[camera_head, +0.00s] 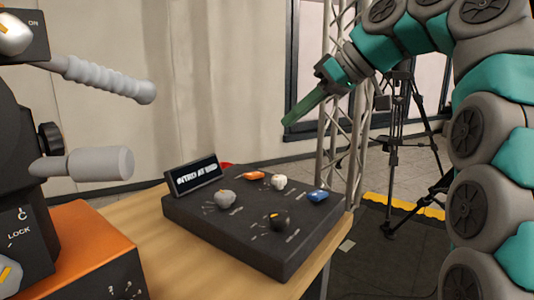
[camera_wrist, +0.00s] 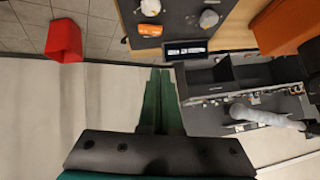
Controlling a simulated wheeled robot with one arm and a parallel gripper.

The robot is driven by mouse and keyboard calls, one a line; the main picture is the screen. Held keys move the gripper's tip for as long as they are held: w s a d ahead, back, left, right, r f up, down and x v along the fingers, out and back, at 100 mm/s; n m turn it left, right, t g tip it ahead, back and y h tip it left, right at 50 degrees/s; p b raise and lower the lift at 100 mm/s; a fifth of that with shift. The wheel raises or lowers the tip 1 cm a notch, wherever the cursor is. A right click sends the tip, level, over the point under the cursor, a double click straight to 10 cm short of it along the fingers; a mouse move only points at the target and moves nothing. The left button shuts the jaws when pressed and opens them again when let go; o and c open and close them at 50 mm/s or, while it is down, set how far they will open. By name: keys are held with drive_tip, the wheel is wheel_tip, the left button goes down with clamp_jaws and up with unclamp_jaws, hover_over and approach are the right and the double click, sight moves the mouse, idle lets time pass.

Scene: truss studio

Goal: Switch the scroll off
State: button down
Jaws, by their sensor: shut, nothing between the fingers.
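A black control box (camera_head: 250,235) lies on the wooden table. A small tilted display (camera_head: 195,174) at its back left is lit with white text, and the display also shows in the wrist view (camera_wrist: 172,50). The box carries a grey knob (camera_head: 225,200), an orange control (camera_head: 254,175), a white knob (camera_head: 279,182), a blue control (camera_head: 317,195) and a black knob (camera_head: 277,219). Their small labels are unreadable here, so I cannot tell which one is the scroll's. My gripper (camera_head: 287,121), with green fingers, is shut and empty, above and behind the box, touching nothing.
A dark machine with grey handles (camera_head: 85,165) and an orange-topped box (camera_head: 85,245) stand at the left. A truss (camera_head: 340,130) and a tripod (camera_head: 398,150) stand behind. A red bin (camera_wrist: 63,41) is on the floor. The air above the box is clear.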

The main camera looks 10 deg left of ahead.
drive_tip(key=b+x, duration=0.2)
drive_tip(key=x, duration=0.1)
hover_over(247, 175)
drive_tip(key=d, duration=0.3)
wheel_tip(247, 175, down, 6)
drive_tip(key=shift+r+b, duration=0.25)
drive_tip(key=shift+b, duration=0.15)
drive_tip(key=shift+s+f, duration=0.15)
drive_tip(key=shift+f, duration=0.65)
drive_tip(key=shift+s+f, duration=0.1)
drive_tip(key=shift+f, duration=0.65)
drive_tip(key=shift+b, duration=0.3)
